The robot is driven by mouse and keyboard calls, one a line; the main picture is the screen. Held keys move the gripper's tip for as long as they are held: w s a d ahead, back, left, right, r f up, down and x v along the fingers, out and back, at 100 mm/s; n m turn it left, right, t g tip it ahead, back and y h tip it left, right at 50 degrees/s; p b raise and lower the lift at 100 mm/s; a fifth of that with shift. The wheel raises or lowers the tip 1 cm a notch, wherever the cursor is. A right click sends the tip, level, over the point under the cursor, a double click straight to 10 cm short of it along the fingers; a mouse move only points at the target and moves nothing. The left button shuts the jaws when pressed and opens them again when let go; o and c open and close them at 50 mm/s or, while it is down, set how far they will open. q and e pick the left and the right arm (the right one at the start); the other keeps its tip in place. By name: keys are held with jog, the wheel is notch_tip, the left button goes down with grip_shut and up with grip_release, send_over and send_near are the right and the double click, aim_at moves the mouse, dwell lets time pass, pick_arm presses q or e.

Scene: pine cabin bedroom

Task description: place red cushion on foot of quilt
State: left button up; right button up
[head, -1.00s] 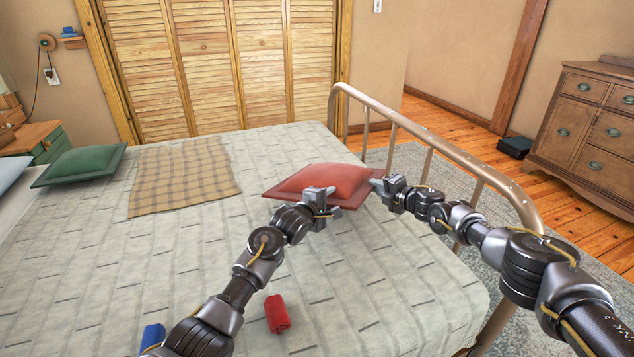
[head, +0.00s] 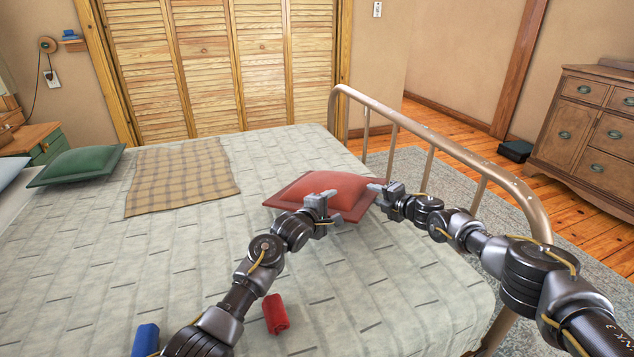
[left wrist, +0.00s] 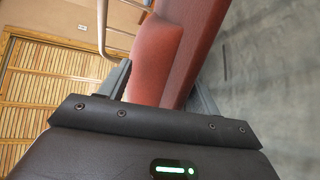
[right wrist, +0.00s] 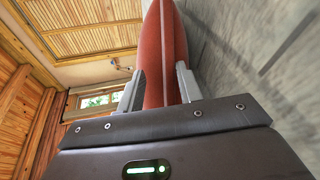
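The red cushion (head: 326,188) lies roughly flat over the quilt (head: 210,240) at the bed's foot end, near the metal rail. I cannot tell whether its whole underside touches the quilt. My left gripper (head: 326,208) is at its near edge, fingers spread wide on either side of it; the cushion also shows between them in the left wrist view (left wrist: 165,55). My right gripper (head: 379,196) is at its right corner. In the right wrist view the cushion (right wrist: 163,60) fills the narrow space between the fingers, which look closed on it.
The metal footboard (head: 440,145) stands close beyond my right gripper. A red roll (head: 275,314) and a blue roll (head: 146,340) lie on the near quilt. A plaid blanket (head: 180,175) and a green cushion (head: 75,165) lie to the left. The quilt between is clear.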

pick_arm(q)
jog(key=o, duration=0.8)
jog(key=shift+a+f, duration=0.1)
pick_arm(e)
jog(key=shift+w+d, duration=0.1)
jog(key=shift+d, duration=0.1)
pick_arm(q)
jog(key=v, duration=0.7)
jog(key=shift+s, duration=0.2)
pick_arm(e)
jog(key=o, duration=0.8)
jog(key=shift+d, duration=0.1)
